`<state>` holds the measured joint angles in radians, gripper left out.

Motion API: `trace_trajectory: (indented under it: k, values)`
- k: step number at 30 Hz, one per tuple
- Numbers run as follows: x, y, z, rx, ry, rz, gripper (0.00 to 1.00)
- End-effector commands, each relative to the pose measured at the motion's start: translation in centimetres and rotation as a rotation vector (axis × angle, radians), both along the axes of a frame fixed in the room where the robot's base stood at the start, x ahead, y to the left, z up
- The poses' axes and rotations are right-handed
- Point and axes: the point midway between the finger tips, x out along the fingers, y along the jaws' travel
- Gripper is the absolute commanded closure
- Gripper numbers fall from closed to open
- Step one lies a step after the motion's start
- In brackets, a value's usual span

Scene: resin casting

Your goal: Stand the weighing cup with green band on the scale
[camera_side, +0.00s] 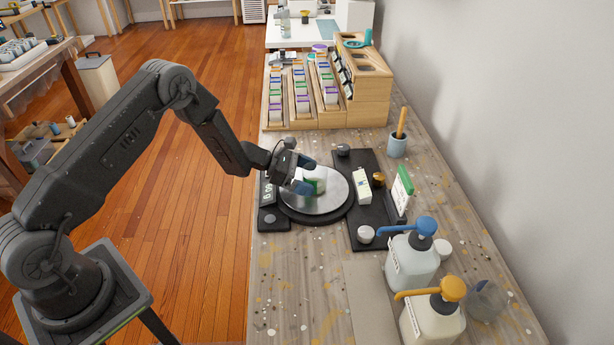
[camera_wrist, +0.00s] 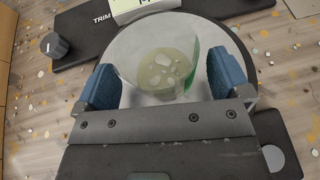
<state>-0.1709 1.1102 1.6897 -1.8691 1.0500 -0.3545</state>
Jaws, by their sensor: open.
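The weighing cup with green band (camera_side: 319,186) is on the round metal plate of the scale (camera_side: 330,203), looking upright there. In the wrist view the clear cup (camera_wrist: 160,72) shows from above, its green band at its right side. My gripper (camera_side: 305,181) is at the cup, with its blue fingers on either side. In the wrist view my gripper (camera_wrist: 165,82) is open; the right finger is close to the band, and I cannot tell whether it touches. Part of the cup is hidden behind the fingers in the side view.
A dark board right of the scale carries a white block (camera_side: 362,186), a brass piece (camera_side: 378,179) and a white lid (camera_side: 366,234). Pump bottles with blue (camera_side: 412,262) and yellow (camera_side: 432,320) tops stand nearer. Wooden racks (camera_side: 300,100) are at the back.

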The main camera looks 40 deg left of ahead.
Motion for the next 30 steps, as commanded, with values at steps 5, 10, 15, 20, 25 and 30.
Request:
trace_trajectory:
  k: [5, 10, 15, 20, 25, 30]
  values:
    - [-0.7, 1.2, 0.8, 0.0, 0.0, 0.004, 0.04]
    - [-2.5, 3.8, 2.2, 0.001, -0.001, 0.006, 0.04]
    - [-4.5, 6.4, 3.5, 0.0, -0.001, 0.005, 0.04]
    - [-5.8, 8.2, 4.4, 0.001, -0.001, 0.004, 0.04]
    - [-6.4, 8.9, 4.8, 0.0, 0.0, 0.001, 0.04]
    - [-6.6, 8.6, 5.7, 0.016, -0.013, -0.025, 0.04]
